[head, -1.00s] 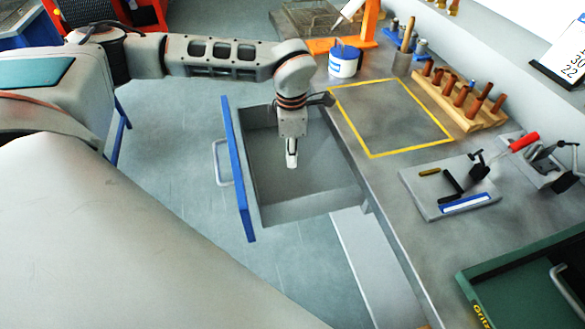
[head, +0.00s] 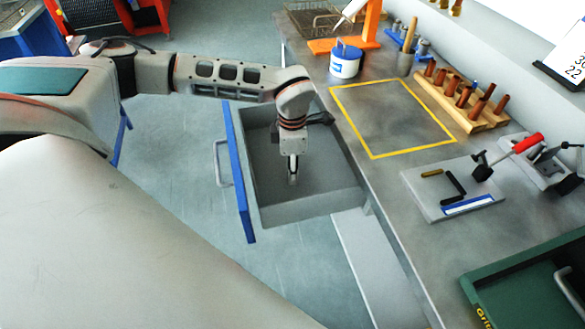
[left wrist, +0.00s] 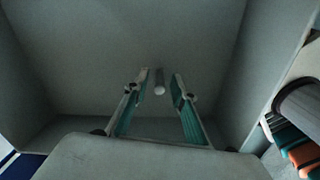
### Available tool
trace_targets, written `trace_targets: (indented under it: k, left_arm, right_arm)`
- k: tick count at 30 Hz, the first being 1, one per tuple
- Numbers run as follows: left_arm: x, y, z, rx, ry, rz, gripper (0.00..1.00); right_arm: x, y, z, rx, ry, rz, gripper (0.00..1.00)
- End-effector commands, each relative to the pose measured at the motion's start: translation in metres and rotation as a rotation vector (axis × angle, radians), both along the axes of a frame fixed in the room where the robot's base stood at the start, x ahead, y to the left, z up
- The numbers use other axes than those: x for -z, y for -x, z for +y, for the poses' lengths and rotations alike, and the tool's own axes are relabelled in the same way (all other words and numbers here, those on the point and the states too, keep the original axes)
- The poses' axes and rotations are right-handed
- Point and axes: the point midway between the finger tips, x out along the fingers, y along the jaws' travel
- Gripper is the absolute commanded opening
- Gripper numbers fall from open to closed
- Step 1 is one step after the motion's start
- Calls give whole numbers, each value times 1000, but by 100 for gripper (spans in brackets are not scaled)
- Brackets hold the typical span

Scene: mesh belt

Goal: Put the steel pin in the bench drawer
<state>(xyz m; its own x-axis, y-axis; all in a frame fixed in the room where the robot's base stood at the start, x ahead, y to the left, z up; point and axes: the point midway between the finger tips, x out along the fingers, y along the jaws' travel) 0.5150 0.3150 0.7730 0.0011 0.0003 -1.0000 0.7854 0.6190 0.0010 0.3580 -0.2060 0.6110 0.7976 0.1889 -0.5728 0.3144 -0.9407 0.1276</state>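The bench drawer (head: 312,206) is pulled open from the bench's left side, with its blue front (head: 238,180) facing left. My left gripper (head: 292,178) points down inside it. In the left wrist view the two fingers (left wrist: 163,76) are apart. The steel pin (left wrist: 159,89), a small pale cylinder, shows between the fingertips with a gap on each side. Grey drawer floor (left wrist: 120,45) is behind it. I cannot tell whether the pin rests on the floor. The pin cannot be made out in the head view. My right gripper is not in view.
The drawer walls surround my left gripper. On the bench are a yellow-outlined area (head: 385,115), a white and blue tub (head: 345,65), a wooden rack of brown-handled tools (head: 472,122), a grey plate with small tools (head: 425,200) and a green case (head: 510,268).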

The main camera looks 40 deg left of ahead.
Motion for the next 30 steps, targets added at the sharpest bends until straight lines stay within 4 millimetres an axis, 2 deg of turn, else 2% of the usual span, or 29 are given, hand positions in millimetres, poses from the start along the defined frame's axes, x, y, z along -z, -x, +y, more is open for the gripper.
trace_targets:
  k: [9,13,17,24,30]
  left_arm:
    - [-1,0,0,0,0,0,27]
    - [-9,-1,0,0,0,-1,27]
    - [-30,-1,0,1,0,-4,27]
    - [-81,-1,0,1,1,-6,27]
    - [-111,-1,0,0,0,-3,27]
  right_arm:
    - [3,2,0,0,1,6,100]
    - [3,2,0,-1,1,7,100]
    - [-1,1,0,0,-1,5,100]
    - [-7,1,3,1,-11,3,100]
    - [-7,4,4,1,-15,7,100]
